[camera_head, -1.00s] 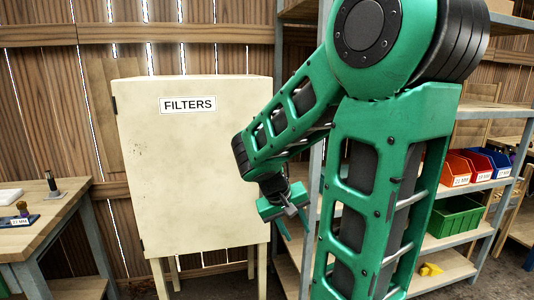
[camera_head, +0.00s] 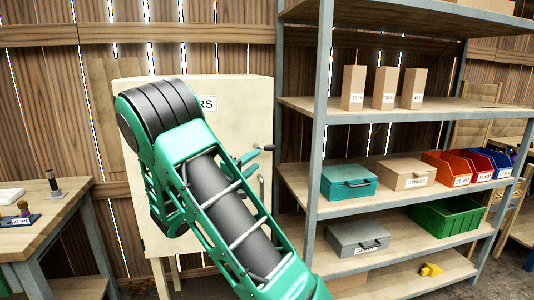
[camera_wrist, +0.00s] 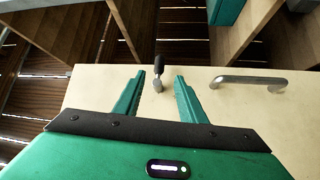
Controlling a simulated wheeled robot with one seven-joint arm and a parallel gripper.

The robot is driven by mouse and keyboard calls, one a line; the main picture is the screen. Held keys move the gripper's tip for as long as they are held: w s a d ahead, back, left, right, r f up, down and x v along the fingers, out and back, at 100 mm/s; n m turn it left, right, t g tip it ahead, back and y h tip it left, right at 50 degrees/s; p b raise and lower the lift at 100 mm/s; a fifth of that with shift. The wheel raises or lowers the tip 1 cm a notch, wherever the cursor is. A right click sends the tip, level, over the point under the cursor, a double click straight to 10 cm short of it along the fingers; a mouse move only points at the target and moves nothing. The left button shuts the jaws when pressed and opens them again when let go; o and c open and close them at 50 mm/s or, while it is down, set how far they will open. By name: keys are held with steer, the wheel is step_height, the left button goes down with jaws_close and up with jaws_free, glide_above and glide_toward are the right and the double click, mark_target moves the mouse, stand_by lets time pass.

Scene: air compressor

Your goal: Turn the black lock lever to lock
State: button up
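The cream cabinet (camera_head: 252,108) stands ahead, its FILTERS label partly hidden behind my arm. In the wrist view, the black lock lever (camera_wrist: 159,63) sits on a silver base on the cabinet door (camera_wrist: 215,110), its black grip pointing toward the top of the picture. My gripper (camera_wrist: 159,75) is open, with one green finger on each side of the lever; I see gaps on both sides and cannot tell the depth. In the head view my gripper (camera_head: 250,157) is partly hidden behind my arm near the cabinet's right edge.
A silver door handle (camera_wrist: 248,81) is right of the lever in the wrist view. A metal-framed shelf (camera_head: 400,105) with boxes and bins stands close on the cabinet's right. A wooden workbench (camera_head: 40,225) is at the left.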

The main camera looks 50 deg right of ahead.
mark_target(269, 150)
steer(key=x, duration=1)
steer(key=shift+d, duration=0.3)
jaws_close()
steer(key=shift+d, duration=0.1)
steer(key=shift+f, duration=0.1)
